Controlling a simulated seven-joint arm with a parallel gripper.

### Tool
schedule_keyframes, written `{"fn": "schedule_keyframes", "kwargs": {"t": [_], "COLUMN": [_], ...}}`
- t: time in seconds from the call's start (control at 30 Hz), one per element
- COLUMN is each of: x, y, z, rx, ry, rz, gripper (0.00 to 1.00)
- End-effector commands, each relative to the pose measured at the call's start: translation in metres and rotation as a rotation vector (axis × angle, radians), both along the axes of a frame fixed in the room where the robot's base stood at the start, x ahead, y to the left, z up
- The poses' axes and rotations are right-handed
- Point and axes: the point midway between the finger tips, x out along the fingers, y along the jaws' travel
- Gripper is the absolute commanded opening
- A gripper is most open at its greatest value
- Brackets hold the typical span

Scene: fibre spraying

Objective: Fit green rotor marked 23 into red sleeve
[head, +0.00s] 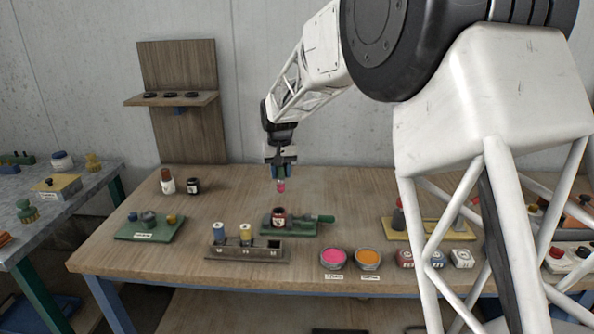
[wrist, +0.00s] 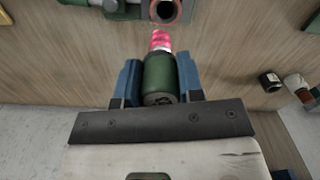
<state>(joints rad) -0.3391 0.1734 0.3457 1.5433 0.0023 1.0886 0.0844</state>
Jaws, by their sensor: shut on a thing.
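My gripper (head: 281,172) is shut on the green rotor, which has a pink lower end (head: 281,186), and holds it in the air above the table. In the wrist view the green rotor (wrist: 160,76) sits between the blue jaws, its pink tip pointing towards the sleeve. The red sleeve (head: 279,216) stands on a green fixture (head: 303,229) on the table, below the gripper. In the wrist view the round opening of the sleeve (wrist: 167,11) shows at the top edge, partly cut off, apart from the rotor tip. The number on the rotor cannot be read.
A slotted rack (head: 268,254) with two spools stands in front of the fixture. Pink (head: 334,258) and orange (head: 368,258) bowls are to its right. A green tray (head: 150,230) lies left. Two bottles stand at the back left. A yellow-based fixture (head: 420,231) is at right.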

Motion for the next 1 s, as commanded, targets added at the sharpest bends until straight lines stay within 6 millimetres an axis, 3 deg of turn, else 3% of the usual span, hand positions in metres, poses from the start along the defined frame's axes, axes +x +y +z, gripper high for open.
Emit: {"fn": "schedule_keyframes", "kwargs": {"t": [0.6,1.0], "x": [-0.004,-0.004], "y": [0.008,0.008], "z": [0.001,-0.015], "rx": [0.002,0.002], "ry": [-0.011,-0.01], "rz": [0.008,0.008], "gripper": [0.02,0.02]}}
